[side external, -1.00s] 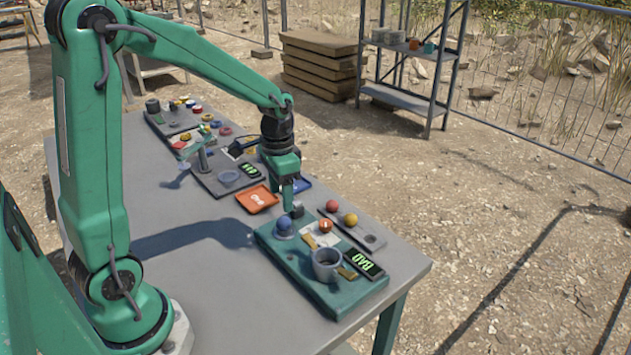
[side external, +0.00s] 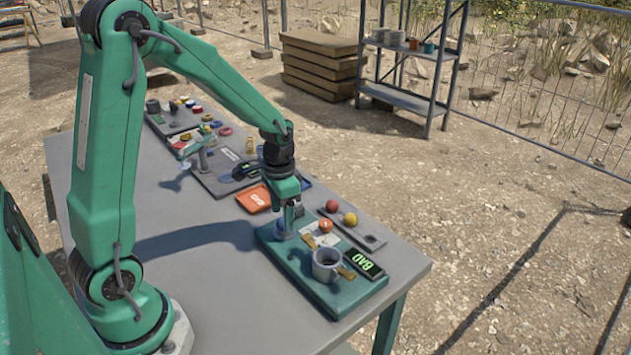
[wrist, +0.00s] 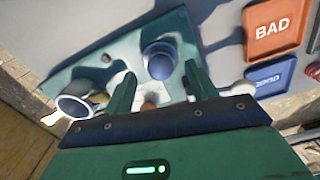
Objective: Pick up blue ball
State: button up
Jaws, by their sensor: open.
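The blue ball (wrist: 160,64) sits at the corner of the teal board (side external: 330,299). In the wrist view it shows just beyond and between my two fingertips. My gripper (side external: 286,220) is open and points down over the ball. In the side view the fingers partly cover the ball, and I cannot tell whether they touch it. The gripper also shows in the wrist view (wrist: 160,74), with its fingers apart and nothing held between them.
Red (side external: 332,206) and yellow (side external: 350,219) balls lie on a grey strip. An orange tray (side external: 253,199) is behind my gripper. The near left table is clear.

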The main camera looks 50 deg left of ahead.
jog(key=shift+f, duration=1.05)
jog(key=c, duration=1.1)
jog(key=shift+r, duration=0.2)
jog(key=shift+r, duration=0.5)
jog(key=r, duration=0.3)
jog(key=shift+d+r, duration=0.1)
jog(key=shift+d, duration=0.2)
jog(key=s+d+r, duration=0.1)
jog(key=d+r, duration=0.1)
jog(key=d, duration=0.1)
jog(key=s+d+r, duration=0.1)
jog(key=d+r, duration=0.1)
jog(key=d, duration=0.2)
jog(key=s+d+r, duration=0.2)
jog(key=d, duration=0.1)
jog(key=shift+d+r, duration=0.2)
jog(key=shift+r, duration=0.05)
